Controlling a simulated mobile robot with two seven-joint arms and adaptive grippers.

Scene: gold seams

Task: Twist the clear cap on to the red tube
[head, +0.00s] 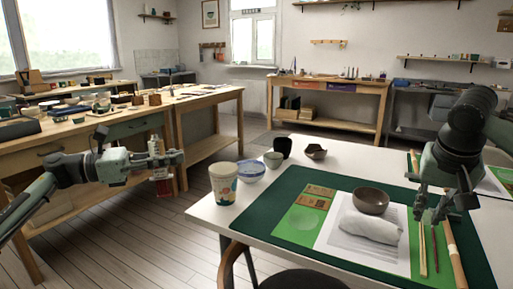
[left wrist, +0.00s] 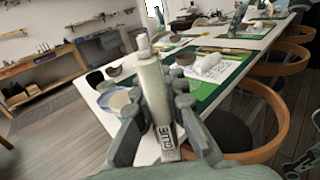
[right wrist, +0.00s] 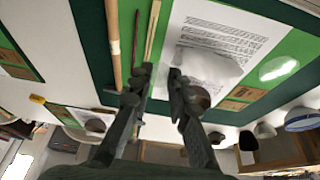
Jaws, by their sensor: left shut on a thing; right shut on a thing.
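The red tube (head: 161,186) is upright in my left gripper (head: 166,158), left of the white table and above the floor. Its lower part shows red in the head view; the upper part is pale. In the left wrist view the tube (left wrist: 153,88) has a narrow pale nozzle pointing up, with the fingers on either side of it. My right gripper (head: 432,216) points down over the right side of the table. Its fingers (right wrist: 158,85) are slightly apart around a small see-through thing, apparently the clear cap, barely visible between them.
The white table (head: 210,208) carries a green mat (head: 262,205), a white tub (head: 223,184), bowls, a dark bowl (head: 370,201), a wrapped white bundle (head: 369,228) and sticks below my right gripper. A chair (head: 236,262) stands in front. Open floor lies below my left gripper.

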